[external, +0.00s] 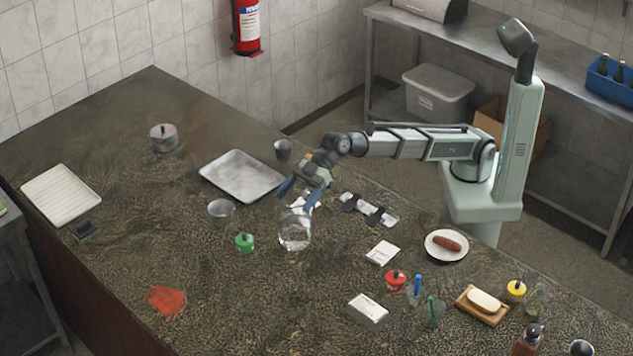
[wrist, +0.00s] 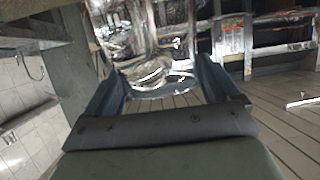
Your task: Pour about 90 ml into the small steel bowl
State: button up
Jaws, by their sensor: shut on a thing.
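My gripper (external: 299,194) is shut on a clear glass vessel (external: 295,237) near the middle of the counter. The vessel looks roughly upright; I cannot tell whether its base touches the counter. In the wrist view, the clear glass (wrist: 155,45) fills the space between the two fingers of my gripper (wrist: 158,82); its liquid level is not clear. A small steel bowl (external: 221,211) stands on the counter to the left of the vessel, apart from it. A similar steel cup (external: 283,149) stands farther back. I see no liquid in the bowl.
A green-topped jar (external: 244,242) stands close by, between bowl and vessel. A steel tray (external: 241,176) lies behind the bowl, and a lidded pot (external: 164,138) farther left. Red-topped jar (external: 396,280) and white block (external: 368,310) are at front right.

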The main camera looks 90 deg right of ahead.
jog(key=w+d+f+n+g+y, duration=0.25)
jog(key=w+d+n+g, duration=0.3)
jog(key=w+d, duration=1.15)
jog(key=w+d+r+n+g, duration=0.1)
jog(key=w+d+n+g, duration=0.15)
jog(key=w+d, duration=0.4)
jog(key=w+d+r+n+g, duration=0.2)
jog(key=w+d+g, duration=0.1)
jog(key=d, duration=0.6)
jog(key=w+d+r+n+g, duration=0.1)
jog(key=w+d+n+g, duration=0.1)
jog(key=w+d, duration=0.35)
notch_tip(320, 180, down, 10)
jog(key=s+d, duration=0.1)
jog(key=shift+s+d+f, duration=0.15)
jog(key=shift+s+d, duration=0.15)
jog(key=shift+d, duration=0.05)
jog(key=shift+s+a, duration=0.1)
jog(key=shift+a, duration=0.05)
